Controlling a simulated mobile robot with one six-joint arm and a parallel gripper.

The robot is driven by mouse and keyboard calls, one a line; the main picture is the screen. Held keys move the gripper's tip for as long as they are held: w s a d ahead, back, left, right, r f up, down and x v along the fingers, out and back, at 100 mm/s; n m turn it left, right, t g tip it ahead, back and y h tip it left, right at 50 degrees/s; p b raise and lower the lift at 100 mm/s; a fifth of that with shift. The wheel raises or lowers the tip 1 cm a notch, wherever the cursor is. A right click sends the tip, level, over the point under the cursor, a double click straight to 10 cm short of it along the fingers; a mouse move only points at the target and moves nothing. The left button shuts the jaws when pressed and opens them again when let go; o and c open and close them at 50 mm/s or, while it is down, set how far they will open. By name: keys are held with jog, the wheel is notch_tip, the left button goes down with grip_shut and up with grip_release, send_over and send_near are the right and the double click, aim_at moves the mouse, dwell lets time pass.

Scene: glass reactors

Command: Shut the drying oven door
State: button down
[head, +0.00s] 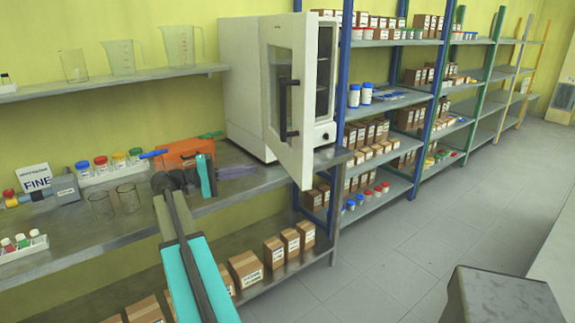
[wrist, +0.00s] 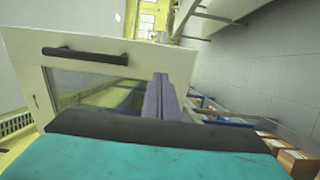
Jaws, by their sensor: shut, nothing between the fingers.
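The drying oven (head: 243,85) is a white cabinet on the bench. Its door (head: 303,155) stands open, swung out toward the camera, with a dark window and a black handle (head: 283,110). Inner shelves show through the gap on the right. My gripper (head: 240,172) is shut and empty, low in front of the oven and left of the door, pointing right. In the head view it looks apart from the door. In the wrist view the shut fingers (wrist: 161,97) overlap the door (wrist: 170,62), with the handle (wrist: 85,55) at upper left; contact cannot be told.
An orange case (head: 185,153), beakers (head: 128,198) and colour-capped bottles (head: 100,165) stand on the bench (head: 215,198) around my arm. Boxes (head: 245,268) sit on the shelf below. A loaded rack (head: 395,102) is right of the oven.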

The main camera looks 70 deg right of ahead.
jog(key=p, duration=0.4)
send_near(298, 161)
jog(key=x, duration=0.5)
jog(key=shift+s+a+r, duration=0.15)
jog(key=shift+s, duration=0.05)
jog(key=shift+s+d, duration=0.45)
jog(key=shift+s, duration=0.05)
jog(key=shift+a, duration=0.2)
jog(key=shift+d, duration=0.15)
jog(key=shift+d, duration=0.1)
